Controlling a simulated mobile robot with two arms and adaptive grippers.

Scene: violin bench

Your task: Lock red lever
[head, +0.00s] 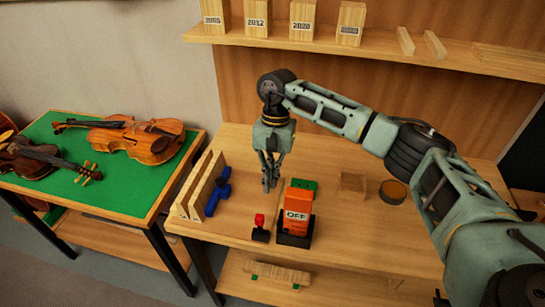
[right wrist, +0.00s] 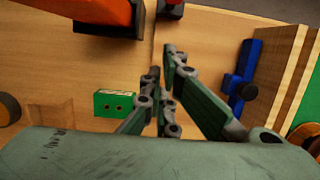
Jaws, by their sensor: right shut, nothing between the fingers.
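The red lever (head: 259,220) is a small red knob on a black base at the bench's front, just left of the orange device. It stands roughly upright in the head view. In the right wrist view only its dark base (right wrist: 170,12) shows clearly, cut off at the top edge. The orange device (head: 298,204) bears an OFF label and has black parts at its foot. My right gripper (head: 269,187) points down, shut and empty, behind the lever and apart from it. Its fingers also show in the right wrist view (right wrist: 161,63). My left gripper is not in view.
A blue clamp (head: 218,190) and upright wooden boards (head: 197,184) stand left of the gripper. A green block (head: 304,184) sits behind the orange device. Violins lie on a green-topped table (head: 120,193) at left. The bench right of the device is mostly clear.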

